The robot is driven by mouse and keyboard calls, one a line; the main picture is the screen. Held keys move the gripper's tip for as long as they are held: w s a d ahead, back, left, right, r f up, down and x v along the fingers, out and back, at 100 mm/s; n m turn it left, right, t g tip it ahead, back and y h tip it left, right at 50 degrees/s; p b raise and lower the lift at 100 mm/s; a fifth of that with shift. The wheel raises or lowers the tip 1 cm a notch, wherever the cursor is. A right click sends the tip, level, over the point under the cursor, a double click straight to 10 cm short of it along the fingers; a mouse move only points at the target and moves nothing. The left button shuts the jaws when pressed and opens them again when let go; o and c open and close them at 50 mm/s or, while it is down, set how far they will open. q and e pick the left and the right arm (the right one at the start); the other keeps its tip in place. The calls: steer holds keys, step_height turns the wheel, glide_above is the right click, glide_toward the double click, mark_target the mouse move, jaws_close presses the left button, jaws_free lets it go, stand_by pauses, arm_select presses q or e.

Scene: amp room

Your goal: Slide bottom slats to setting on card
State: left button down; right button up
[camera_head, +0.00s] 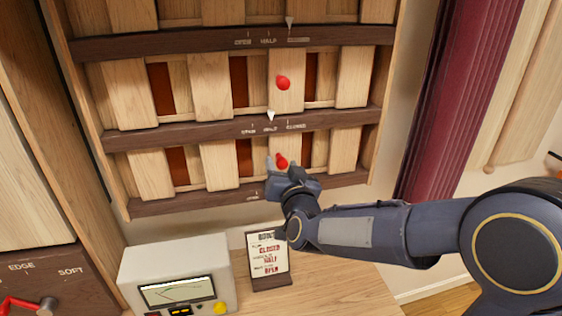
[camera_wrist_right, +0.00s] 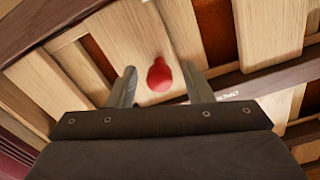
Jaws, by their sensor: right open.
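The bottom row of pale wooden slats (camera_head: 219,165) runs across the lower rack, with dark red gaps between slats. Its red knob (camera_head: 281,161) also shows in the right wrist view (camera_wrist_right: 159,75). My right gripper (camera_head: 283,168) is open, with one finger on each side of that knob; I cannot tell whether they touch it. The bottom rail (camera_head: 180,205) has its label partly hidden by the gripper. The card (camera_head: 268,258) stands upright on the desk; it appears to read closed, half, open from top to bottom. My left gripper is not in view.
The middle row's red knob (camera_head: 283,83) is above, and its white pointer (camera_head: 270,116) is at "half". A white meter box (camera_head: 180,262) stands left of the card. Desk space right of the card is clear.

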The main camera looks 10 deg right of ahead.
steer(key=shift+w, duration=0.95)
jaws_close()
